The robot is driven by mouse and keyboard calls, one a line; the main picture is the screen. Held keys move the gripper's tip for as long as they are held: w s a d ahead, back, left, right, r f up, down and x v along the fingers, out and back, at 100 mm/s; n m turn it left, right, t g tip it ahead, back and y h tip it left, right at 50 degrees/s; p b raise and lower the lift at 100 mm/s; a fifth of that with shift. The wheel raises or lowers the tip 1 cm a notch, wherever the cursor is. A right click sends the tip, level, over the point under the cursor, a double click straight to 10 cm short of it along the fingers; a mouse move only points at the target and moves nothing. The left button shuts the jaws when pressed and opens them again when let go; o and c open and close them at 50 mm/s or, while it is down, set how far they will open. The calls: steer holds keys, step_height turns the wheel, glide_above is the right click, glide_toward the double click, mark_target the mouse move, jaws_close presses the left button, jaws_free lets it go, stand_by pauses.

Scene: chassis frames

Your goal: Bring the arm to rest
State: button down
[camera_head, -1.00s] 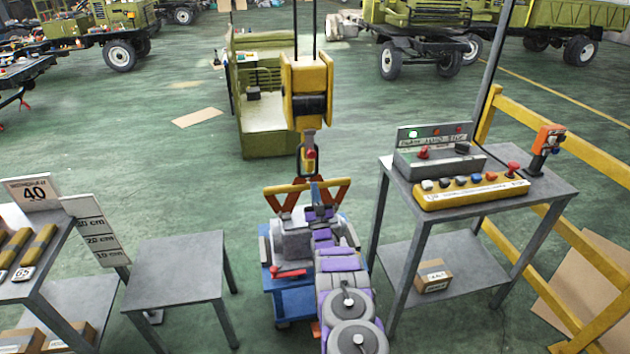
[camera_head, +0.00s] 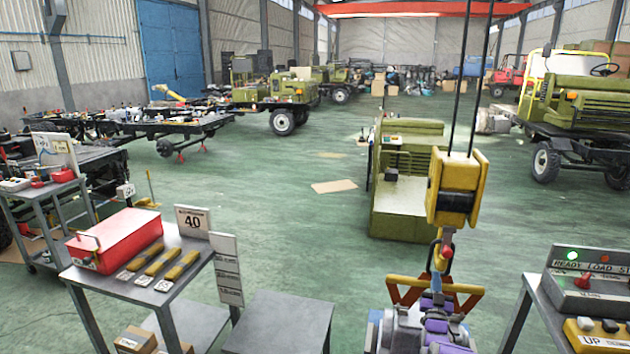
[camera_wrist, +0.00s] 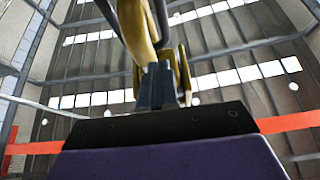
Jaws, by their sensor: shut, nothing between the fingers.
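My arm, grey and purple, shows at the bottom right of the head view. My gripper (camera_head: 437,284) is at its far end, in front of the hoist hook and the yellow-and-orange lifting bracket (camera_head: 408,294). In the wrist view my gripper (camera_wrist: 158,72) points up with its dark fingers together and nothing between them. The yellow hook (camera_wrist: 137,30) shows behind and beside the fingers; I cannot tell whether they touch it. In the head view the yellow hoist block (camera_head: 458,185) hangs on dark lines above the bracket. My arm hides much of the grey machine below.
A control desk (camera_head: 592,290) with a lit green lamp stands at right. A bare grey table (camera_head: 280,322) is left of my arm. Beyond it, a table holds a red box (camera_head: 115,240) and yellow-handled tools. A green vehicle cab (camera_head: 405,190) stands behind the hoist. Open green floor lies between.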

steer(key=w+a+r+g+y, duration=0.1)
steer(key=a+r+g+y, duration=0.2)
steer(key=a+r+g, duration=0.45)
steer(key=s+a+r+n+g+y, duration=0.1)
steer(key=s+a+r+g, duration=0.1)
steer(key=s+a, duration=0.4)
steer(key=s+a+r+n+g+y, duration=0.1)
steer(key=s+a+r+g+y, duration=0.15)
steer(key=s+a, duration=0.35)
steer(key=s+a+g, duration=0.2)
steer(key=s+g, duration=0.2)
steer(key=s, duration=1.4)
steer(key=s+a+n+g, duration=0.1)
steer(key=s+a+g, duration=0.2)
steer(key=s, duration=1.4)
steer(key=s+a+r+g, duration=0.1)
steer(key=s+a+g, duration=0.2)
steer(key=s, duration=1.5)
steer(key=shift+s+a+n+g, duration=0.15)
steer(key=shift+s+n+g, duration=0.25)
steer(key=shift+g, duration=0.8)
steer(key=shift+w, duration=0.1)
